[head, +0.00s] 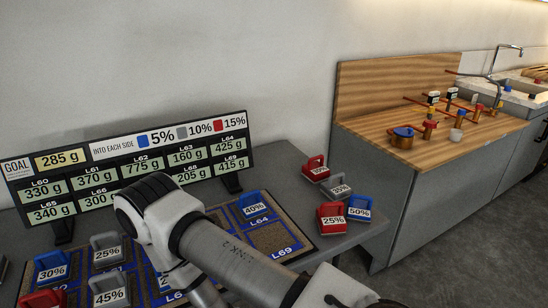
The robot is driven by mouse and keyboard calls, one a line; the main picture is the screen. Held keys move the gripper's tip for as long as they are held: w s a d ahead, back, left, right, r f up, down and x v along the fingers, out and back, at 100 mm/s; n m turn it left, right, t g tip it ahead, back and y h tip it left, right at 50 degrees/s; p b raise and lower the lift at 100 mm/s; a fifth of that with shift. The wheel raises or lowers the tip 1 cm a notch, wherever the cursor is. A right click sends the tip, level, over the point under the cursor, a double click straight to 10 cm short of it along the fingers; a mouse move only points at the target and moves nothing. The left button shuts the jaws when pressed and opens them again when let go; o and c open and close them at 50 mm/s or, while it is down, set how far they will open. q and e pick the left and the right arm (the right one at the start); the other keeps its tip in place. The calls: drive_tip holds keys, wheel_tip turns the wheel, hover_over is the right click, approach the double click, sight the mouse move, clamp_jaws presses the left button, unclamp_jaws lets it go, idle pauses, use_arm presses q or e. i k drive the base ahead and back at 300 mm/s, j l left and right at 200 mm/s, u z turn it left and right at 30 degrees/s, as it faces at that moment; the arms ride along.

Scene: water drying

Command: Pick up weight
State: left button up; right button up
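The weights are small handled blocks in red, blue and grey with percent labels. On the right of the table in the head view stand a red weight (315,168), a grey weight (340,187), a red 25% weight (331,217) and a blue 50% weight (359,208). A blue 40% weight (252,207) sits on the blue-lined mat (268,238). At the left are a blue 30% weight (51,268), a grey 25% weight (106,253), a grey 45% weight (110,291) and a partly cut-off red one (45,299). Neither gripper shows.
My arm crosses the middle from the lower right and hides part of the mat and board. The sign board (130,160) with gram values stands behind the mat. A wooden-topped counter (440,145) with several small coloured items stands at the right.

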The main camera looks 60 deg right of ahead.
sight(335, 190)
drive_tip(key=z, duration=2.3)
drive_tip(key=i+j+z, duration=0.1)
drive_tip(key=z, duration=0.35)
drive_tip(key=i+j+z, duration=0.2)
drive_tip(key=z, duration=0.3)
